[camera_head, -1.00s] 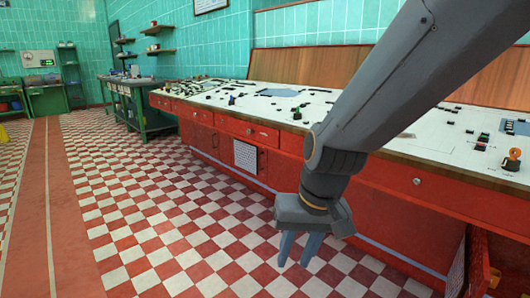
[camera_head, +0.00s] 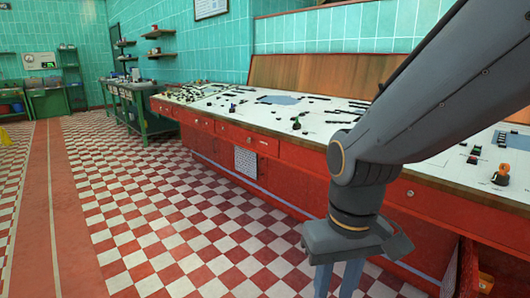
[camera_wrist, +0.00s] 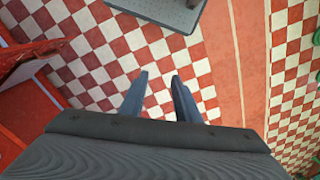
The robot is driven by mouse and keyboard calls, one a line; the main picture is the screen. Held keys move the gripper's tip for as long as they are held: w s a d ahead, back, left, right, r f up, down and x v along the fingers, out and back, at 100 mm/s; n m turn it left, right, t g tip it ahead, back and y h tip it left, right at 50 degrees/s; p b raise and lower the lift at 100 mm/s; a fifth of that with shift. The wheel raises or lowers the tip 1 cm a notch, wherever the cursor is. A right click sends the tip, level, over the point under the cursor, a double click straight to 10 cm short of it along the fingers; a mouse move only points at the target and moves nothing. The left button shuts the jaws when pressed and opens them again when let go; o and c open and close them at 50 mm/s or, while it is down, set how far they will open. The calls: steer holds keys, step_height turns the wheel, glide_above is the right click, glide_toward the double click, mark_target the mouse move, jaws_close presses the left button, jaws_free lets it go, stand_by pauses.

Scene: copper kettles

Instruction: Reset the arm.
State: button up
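My gripper (camera_head: 338,282) hangs fingers-down at the lower right of the head view, in front of the red console (camera_head: 270,146). Its fingertips are cut off by the bottom edge there. My arm comes in from the upper right and bends down at the wrist, hiding part of the console.
The console top carries many small switches and parts, with an orange-topped item (camera_head: 502,174) at right. A green workbench (camera_head: 137,104) stands farther back. Wall shelves (camera_head: 158,32) hang above.

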steer(key=d+r+m+p, duration=0.2)
steer(key=d+r+p, duration=0.5)
steer(key=p, duration=0.6)
steer(key=shift+s+d+r+p, duration=0.25)
steer(key=shift+s+r+p, duration=0.05)
steer(key=shift+r, duration=0.25)
steer(key=shift+a, duration=0.1)
